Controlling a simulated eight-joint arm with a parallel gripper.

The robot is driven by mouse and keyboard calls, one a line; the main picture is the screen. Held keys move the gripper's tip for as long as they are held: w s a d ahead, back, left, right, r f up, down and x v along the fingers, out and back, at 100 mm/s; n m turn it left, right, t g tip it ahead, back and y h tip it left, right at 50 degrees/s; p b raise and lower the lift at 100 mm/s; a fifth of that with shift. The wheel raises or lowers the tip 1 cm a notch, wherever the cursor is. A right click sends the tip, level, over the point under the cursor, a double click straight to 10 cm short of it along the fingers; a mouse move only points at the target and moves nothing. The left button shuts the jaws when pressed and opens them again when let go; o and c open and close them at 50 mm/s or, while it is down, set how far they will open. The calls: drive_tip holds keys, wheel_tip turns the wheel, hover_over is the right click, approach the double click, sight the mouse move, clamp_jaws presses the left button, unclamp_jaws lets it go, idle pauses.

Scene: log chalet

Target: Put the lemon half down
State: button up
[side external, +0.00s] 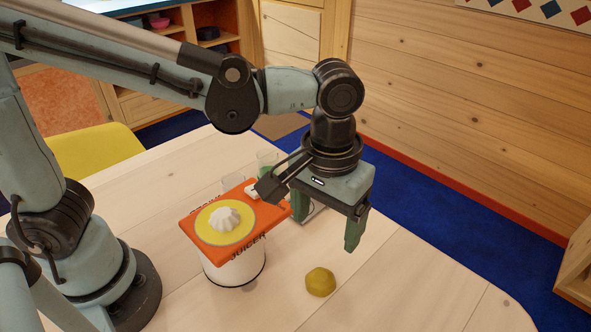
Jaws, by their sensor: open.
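The lemon half (320,281) is a dull yellow dome resting on the pale wooden table, right of the juicer. My gripper (328,234) is above and behind it in the side external view, pointing down. Its green fingers are apart and nothing shows between them. The gripper does not touch the lemon half. The juicer (223,238) has an orange top marked JUICER, a yellow dish with a white ridged cone, and a white round body.
Glass cups (266,160), one with green in it, stand behind the juicer. A whitish object behind the gripper is partly hidden. A yellow chair (95,152) is at the far left edge. The table (420,270) is clear to the right and front.

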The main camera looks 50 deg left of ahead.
drive_tip(key=a+t, duration=0.1)
drive_tip(key=a, duration=0.2)
drive_tip(key=w+a+r+t, duration=0.1)
drive_tip(key=a, duration=0.3)
drive_tip(key=a+t+h, duration=0.1)
drive_tip(key=a, duration=0.2)
drive_tip(key=shift+w+a+r, duration=0.3)
drive_tip(key=shift+a, duration=0.05)
drive_tip(key=s+a+m+t+y, duration=0.1)
drive_tip(key=a+t, duration=0.3)
drive_tip(key=a, duration=0.5)
drive_tip(key=shift+a+f, duration=0.15)
drive_tip(key=shift+a, duration=0.2)
